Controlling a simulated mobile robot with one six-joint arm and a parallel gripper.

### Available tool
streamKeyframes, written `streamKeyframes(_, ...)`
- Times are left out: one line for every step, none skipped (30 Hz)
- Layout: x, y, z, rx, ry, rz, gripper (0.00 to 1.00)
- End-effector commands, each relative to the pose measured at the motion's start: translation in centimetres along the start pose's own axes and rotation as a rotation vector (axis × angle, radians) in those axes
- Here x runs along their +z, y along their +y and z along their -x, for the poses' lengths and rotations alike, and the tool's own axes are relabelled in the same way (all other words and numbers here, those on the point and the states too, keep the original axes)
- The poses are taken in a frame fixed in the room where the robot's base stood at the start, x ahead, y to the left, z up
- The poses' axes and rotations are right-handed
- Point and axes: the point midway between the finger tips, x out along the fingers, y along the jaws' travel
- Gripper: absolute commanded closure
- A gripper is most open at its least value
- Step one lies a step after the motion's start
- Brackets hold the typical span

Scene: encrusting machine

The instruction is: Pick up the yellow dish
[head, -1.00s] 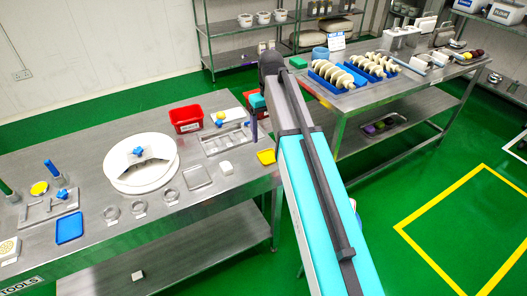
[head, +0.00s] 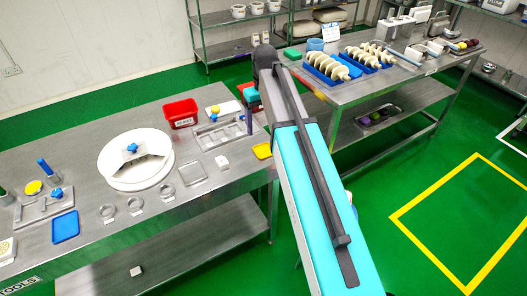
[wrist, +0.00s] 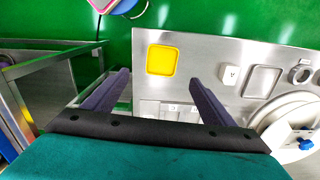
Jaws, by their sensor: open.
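The yellow dish (head: 263,150) is a small square tray lying flat near the right end of the left steel table, beside my arm in the head view. In the wrist view the yellow dish (wrist: 161,60) lies near the table's corner, beyond my fingers and apart from them. In the head view my arm hides most of the gripper.
A white block (wrist: 231,75) and a grey tray (wrist: 262,81) lie near the dish. A large white round part (head: 136,160) and a red bin (head: 181,113) stand on the same table. A second table (head: 345,95) with blue trays stands behind my arm. Green floor is open at right.

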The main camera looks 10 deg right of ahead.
Motion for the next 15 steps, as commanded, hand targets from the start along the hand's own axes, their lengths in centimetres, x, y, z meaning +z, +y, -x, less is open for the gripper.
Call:
streamKeyframes(0.1, 0.0, -0.6, 0.000, -0.001, 0.000, 0.22)
streamKeyframes(0.1, -0.1, -1.0, -0.001, -0.002, 0.000, 0.22)
streamKeyframes(0.1, -0.1, -1.4, -0.001, -0.002, 0.000, 0.22)
streamKeyframes(0.1, -0.1, -1.7, -0.001, -0.002, 0.001, 0.22)
streamKeyframes(0.1, -0.1, -2.0, 0.000, -0.001, 0.001, 0.22)
streamKeyframes(0.1, -0.1, -2.5, 0.000, -0.001, 0.001, 0.22)
streamKeyframes(0.1, -0.1, -2.8, 0.000, -0.002, 0.001, 0.22)
streamKeyframes(0.1, -0.1, -3.1, -0.001, -0.002, 0.001, 0.22)
streamKeyframes(0.1, -0.1, -3.5, 0.000, -0.002, 0.001, 0.22)
streamKeyframes(0.0, -0.1, -3.8, 0.000, -0.001, 0.001, 0.22)
streamKeyframes(0.0, -0.1, -4.1, 0.000, -0.001, 0.001, 0.22)
streamKeyframes(0.0, -0.1, -4.5, 0.000, -0.001, 0.001, 0.22)
streamKeyframes(0.0, -0.1, -4.7, 0.000, -0.001, 0.001, 0.22)
streamKeyframes(0.0, -0.1, -4.9, 0.000, -0.001, 0.001, 0.22)
streamKeyframes(0.0, -0.1, -5.1, 0.000, -0.001, 0.001, 0.22)
